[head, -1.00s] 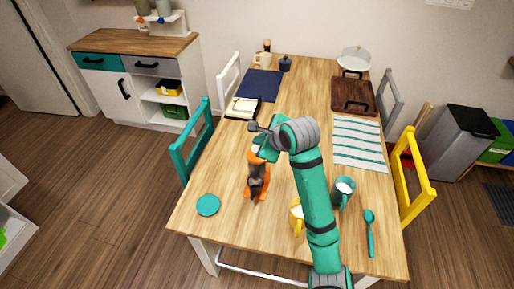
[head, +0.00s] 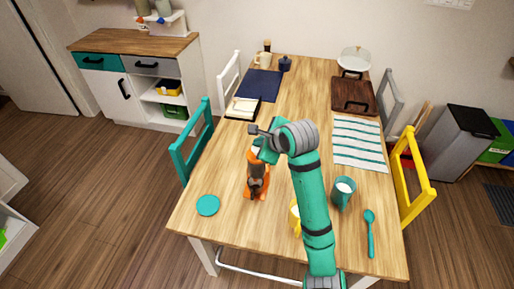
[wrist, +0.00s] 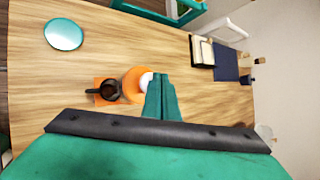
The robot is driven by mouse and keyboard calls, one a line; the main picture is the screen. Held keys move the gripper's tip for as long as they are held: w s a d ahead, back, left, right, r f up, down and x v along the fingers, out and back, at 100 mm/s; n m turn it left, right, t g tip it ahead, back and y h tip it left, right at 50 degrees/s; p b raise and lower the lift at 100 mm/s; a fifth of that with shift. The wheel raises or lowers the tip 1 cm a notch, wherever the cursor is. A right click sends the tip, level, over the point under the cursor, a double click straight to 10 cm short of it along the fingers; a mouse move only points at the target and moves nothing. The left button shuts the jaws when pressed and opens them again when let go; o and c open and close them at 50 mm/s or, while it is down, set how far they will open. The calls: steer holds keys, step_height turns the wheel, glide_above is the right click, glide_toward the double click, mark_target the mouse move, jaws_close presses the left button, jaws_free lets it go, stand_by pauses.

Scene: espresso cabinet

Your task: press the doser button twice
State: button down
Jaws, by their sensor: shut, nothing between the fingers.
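The orange doser (head: 256,183) stands upright on the wooden table, with a dark part low on its front. A white rounded top, apparently the button (wrist: 146,79), shows in the wrist view beside my fingertips. The orange body (wrist: 133,88) also shows there, with the dark round part to its left. My gripper (wrist: 160,80) is shut and empty, with its fingers together. In the head view my gripper (head: 266,152) is at the doser's top and partly covers it. I cannot tell whether the fingertips touch the button.
A teal disc (head: 208,205) lies left of the doser. A yellow mug (head: 295,216), partly behind my arm, a teal mug (head: 343,192) and a teal spoon (head: 370,232) are to the right. A striped cloth (head: 358,143) and a dark board (head: 353,96) are farther back.

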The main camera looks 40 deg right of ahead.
steer(key=shift+f, duration=0.85)
stand_by(0.7)
steer(key=shift+r, duration=1.3)
steer(key=shift+r, duration=2.5)
steer(key=shift+f, duration=0.1)
